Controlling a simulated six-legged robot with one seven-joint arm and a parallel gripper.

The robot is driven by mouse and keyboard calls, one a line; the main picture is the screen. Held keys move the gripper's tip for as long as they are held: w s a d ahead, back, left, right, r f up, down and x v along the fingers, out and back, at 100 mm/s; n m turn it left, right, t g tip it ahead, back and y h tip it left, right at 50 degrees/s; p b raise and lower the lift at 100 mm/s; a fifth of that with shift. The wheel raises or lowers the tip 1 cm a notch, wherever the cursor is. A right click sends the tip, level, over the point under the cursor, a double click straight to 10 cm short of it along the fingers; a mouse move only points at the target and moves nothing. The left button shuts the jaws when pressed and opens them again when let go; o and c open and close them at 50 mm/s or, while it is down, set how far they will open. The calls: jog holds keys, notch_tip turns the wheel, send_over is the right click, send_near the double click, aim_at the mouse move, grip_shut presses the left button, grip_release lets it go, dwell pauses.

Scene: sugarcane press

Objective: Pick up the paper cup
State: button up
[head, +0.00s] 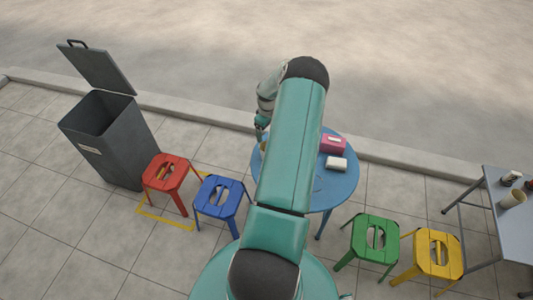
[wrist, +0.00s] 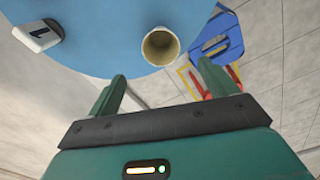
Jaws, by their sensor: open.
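The paper cup (wrist: 160,46) is a tan cup near the edge of the round blue table (wrist: 100,45). In the wrist view I look into its open mouth. My gripper (wrist: 162,73) is open and empty, with its two green fingers apart. The cup shows beyond the fingertips, between their lines, and no contact is visible. In the head view my gripper (head: 261,125) is small at the left of my arm, over the table's far left side. My arm hides much of the table there, and only a tan sliver of the cup seems to show.
A pink box (head: 333,144) and a white item (head: 336,164) lie on the table's right side. Red (head: 168,172), blue (head: 221,197), green (head: 375,240) and yellow (head: 436,252) stools stand around. An open grey bin (head: 110,140) is left. Another cup (head: 512,198) stands on a side table.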

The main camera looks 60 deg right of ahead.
notch_tip(320, 180, down, 11)
jog(key=shift+f, duration=0.2)
dwell(0.3)
jog(key=shift+c, duration=0.3)
jog(key=c, duration=0.9)
